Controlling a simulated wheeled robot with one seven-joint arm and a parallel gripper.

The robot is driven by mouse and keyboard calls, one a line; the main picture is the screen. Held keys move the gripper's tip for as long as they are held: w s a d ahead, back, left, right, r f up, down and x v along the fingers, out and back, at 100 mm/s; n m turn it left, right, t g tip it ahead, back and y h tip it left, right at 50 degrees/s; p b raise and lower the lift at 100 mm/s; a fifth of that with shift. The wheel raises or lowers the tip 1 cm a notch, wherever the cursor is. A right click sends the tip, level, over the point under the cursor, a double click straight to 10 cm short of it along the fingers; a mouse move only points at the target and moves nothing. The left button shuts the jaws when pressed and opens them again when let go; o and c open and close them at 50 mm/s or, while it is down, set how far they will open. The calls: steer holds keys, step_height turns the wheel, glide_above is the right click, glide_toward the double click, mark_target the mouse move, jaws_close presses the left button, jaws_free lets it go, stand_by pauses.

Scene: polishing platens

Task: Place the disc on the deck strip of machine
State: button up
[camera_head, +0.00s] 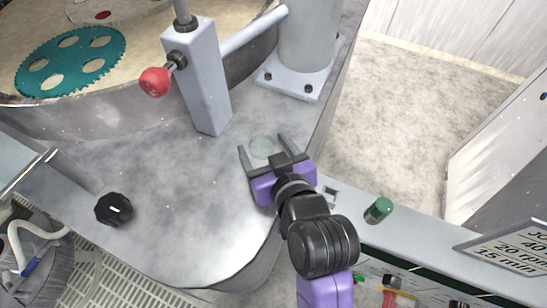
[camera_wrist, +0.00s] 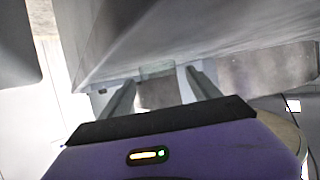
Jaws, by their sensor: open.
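The disc (camera_head: 262,146) is small, pale and translucent. In the head view it appears to lie flat on the grey metal deck strip (camera_head: 165,215) of the machine, near its right edge. My gripper (camera_head: 261,143) is open, with one finger on each side of the disc and a visible gap to both. In the wrist view the fingers of my gripper (camera_wrist: 160,75) point away from the camera. A faint greenish disc edge (camera_wrist: 157,69) shows between the tips. Whether the fingertips touch the deck cannot be told.
A grey post with a red knob (camera_head: 154,82) stands behind my gripper, and a round column on a bolted base (camera_head: 297,82) is behind right. A teal carrier (camera_head: 70,62) lies on the platen. A black knob (camera_head: 113,209) sits on the deck's left. A green button (camera_head: 378,209) is right.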

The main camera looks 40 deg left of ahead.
steer(key=v, duration=1)
steer(key=shift+s+d+b, duration=0.1)
steer(key=shift+d+b, duration=0.1)
steer(key=shift+b, duration=0.15)
steer(key=shift+s+d+r, duration=0.35)
steer(key=shift+d, duration=0.15)
steer(key=w+d+r+m+t, duration=0.3)
steer(key=r+t, duration=0.1)
steer(key=r, duration=0.1)
steer(key=s+d+f+m+t+h, duration=0.1)
steer(key=d+f+m+t+h, duration=0.15)
steer(key=d, duration=0.45)
steer(key=s+d+f+m+t+h, duration=0.1)
steer(key=d+m+t, duration=0.15)
steer(key=d, duration=0.55)
steer(key=s+d+f+m+h, duration=0.1)
steer(key=s+d+f+h, duration=0.3)
steer(key=s+d, duration=0.3)
steer(key=s+d+f+m+g+h, duration=0.1)
steer(key=s+d+f+h, duration=0.3)
steer(key=s+d, duration=0.4)
steer(key=s+m, duration=0.1)
steer(key=s, duration=0.1)
steer(key=shift+s+f+m, duration=0.15)
steer(key=shift+s+m, duration=0.15)
steer(key=shift+s, duration=0.1)
